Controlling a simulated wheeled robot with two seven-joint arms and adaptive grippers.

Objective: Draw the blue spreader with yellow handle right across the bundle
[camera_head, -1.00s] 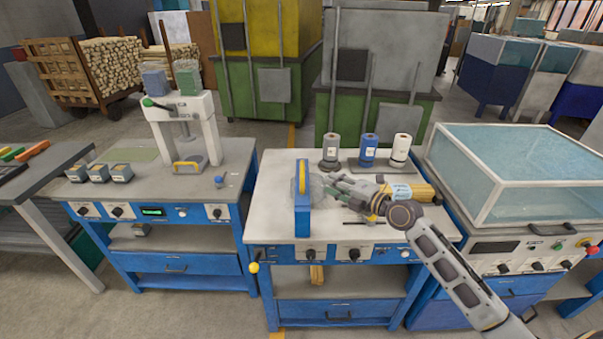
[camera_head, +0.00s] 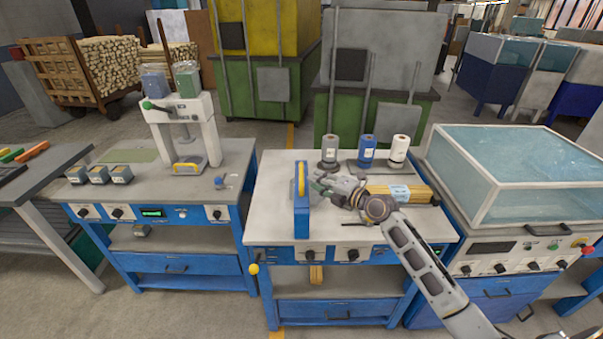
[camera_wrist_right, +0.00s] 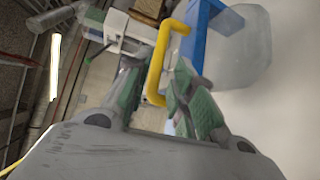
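The blue spreader with yellow handle (camera_head: 302,215) stands upright on the left part of the middle bench's white top. Its yellow handle faces up in the head view. My right gripper (camera_head: 318,184) is just right of it, pointing left. In the right wrist view the yellow handle (camera_wrist_right: 156,68) lies across the gap between my open green-padded fingers (camera_wrist_right: 160,98), and part of the blue body (camera_wrist_right: 200,30) shows behind it. I cannot tell whether the fingers touch the handle. The bundle of wooden sticks (camera_head: 422,193) with a pale label lies right of the gripper, partly behind my wrist. My left gripper is not in view.
Grey (camera_head: 329,150), blue (camera_head: 367,150) and white (camera_head: 399,150) rolls stand at the bench's back. A clear-covered machine (camera_head: 520,165) stands close on the right. A press (camera_head: 185,125) stands on the left bench. The bench's front left (camera_head: 270,225) is bare.

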